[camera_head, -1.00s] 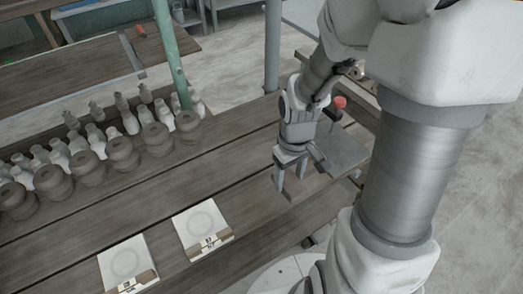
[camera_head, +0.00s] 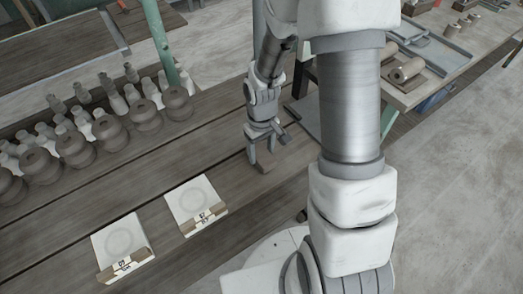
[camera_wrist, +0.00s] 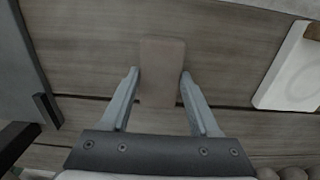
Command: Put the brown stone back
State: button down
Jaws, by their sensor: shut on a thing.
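The brown stone (camera_wrist: 161,72) is a flat, rectangular brown block. In the wrist view it lies between the two fingers of my gripper (camera_wrist: 158,90), which is shut on it, and its far end sticks out past the fingertips. In the head view my gripper (camera_head: 262,160) points down at the plank table (camera_head: 140,175), to the right of the two white tiles. The stone is hard to make out there against the wood. I cannot tell whether it touches the planks.
Two white tiles with ring marks and labels, one nearer (camera_head: 121,238) and one farther (camera_head: 194,196), lie on the planks. Several brown clay pots (camera_head: 109,133) and pale bottles stand at the left. A grey plate (camera_wrist: 15,70) is left in the wrist view. A side bench (camera_head: 440,75) stands right.

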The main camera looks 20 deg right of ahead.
jog(key=shift+c, duration=0.6)
grip_release()
jog(key=shift+f, duration=0.1)
notch_tip(320, 180, up, 13)
jog(key=p, duration=0.2)
notch_tip(320, 180, up, 12)
jog(key=m+t, duration=0.2)
jog(key=t, duration=0.1)
send_over(262, 154)
jog(key=s, duration=0.6)
jog(key=s+r+m+t, duration=0.1)
jog(key=s+r+t, duration=0.1)
jog(key=s+r, duration=0.3)
jog(key=s, duration=0.2)
jog(key=shift+s+r+m+t, duration=0.3)
jog(key=shift+s+r, duration=0.05)
jog(key=shift+r, duration=0.05)
